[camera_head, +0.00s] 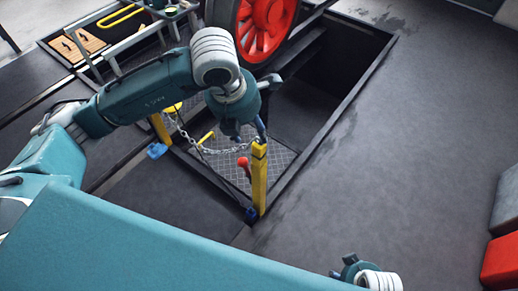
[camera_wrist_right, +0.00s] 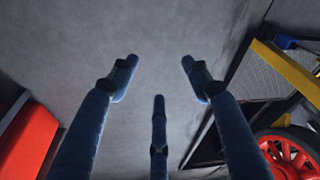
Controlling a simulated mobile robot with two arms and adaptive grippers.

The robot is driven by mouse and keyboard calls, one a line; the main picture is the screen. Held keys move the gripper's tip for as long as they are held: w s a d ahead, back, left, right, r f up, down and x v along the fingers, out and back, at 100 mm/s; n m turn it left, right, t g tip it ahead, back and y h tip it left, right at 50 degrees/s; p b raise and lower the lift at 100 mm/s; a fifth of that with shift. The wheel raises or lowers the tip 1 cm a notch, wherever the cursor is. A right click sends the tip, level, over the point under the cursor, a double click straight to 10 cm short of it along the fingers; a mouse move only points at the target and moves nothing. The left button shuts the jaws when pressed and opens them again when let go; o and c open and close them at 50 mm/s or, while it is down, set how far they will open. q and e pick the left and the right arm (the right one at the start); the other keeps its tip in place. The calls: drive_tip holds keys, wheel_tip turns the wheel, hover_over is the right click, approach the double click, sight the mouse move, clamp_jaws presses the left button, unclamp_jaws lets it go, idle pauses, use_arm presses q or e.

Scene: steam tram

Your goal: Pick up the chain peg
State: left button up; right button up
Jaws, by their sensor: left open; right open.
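A chain (camera_head: 225,150) hangs between two yellow posts at the edge of the pit. The nearer yellow post (camera_head: 259,185) stands upright; the chain's end meets it near its top. I cannot make out the chain peg separately; it is small or hidden at the post top by my fingers. My left gripper (camera_head: 250,135) is open, pointing down just over the top of this post; I cannot tell whether it touches. My right gripper (camera_head: 350,268) is low at the bottom of the head view. In the right wrist view its blue fingers (camera_wrist_right: 158,85) are spread and empty above the floor.
The sunken pit (camera_head: 325,75) has a mesh floor near the posts. A red wheel (camera_head: 265,28) stands behind. A red-tipped lever (camera_head: 243,162) is beside the nearer post. A tray-like frame (camera_head: 140,35) is upper left. A red box (camera_head: 502,262) sits right; grey floor between is clear.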

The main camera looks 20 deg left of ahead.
sight(259, 143)
use_arm(q)
drive_tip(key=x, duration=0.6)
drive_tip(key=b+x, duration=0.1)
drive_tip(key=x, duration=0.2)
drive_tip(key=shift+w+d+f, duration=0.1)
drive_tip(key=shift+w+f, duration=0.2)
drive_tip(key=shift+w, duration=0.1)
use_arm(e)
drive_tip(key=r, duration=0.5)
drive_tip(key=shift+w, duration=0.25)
use_arm(q)
drive_tip(key=shift+r, duration=0.1)
drive_tip(key=c, duration=1)
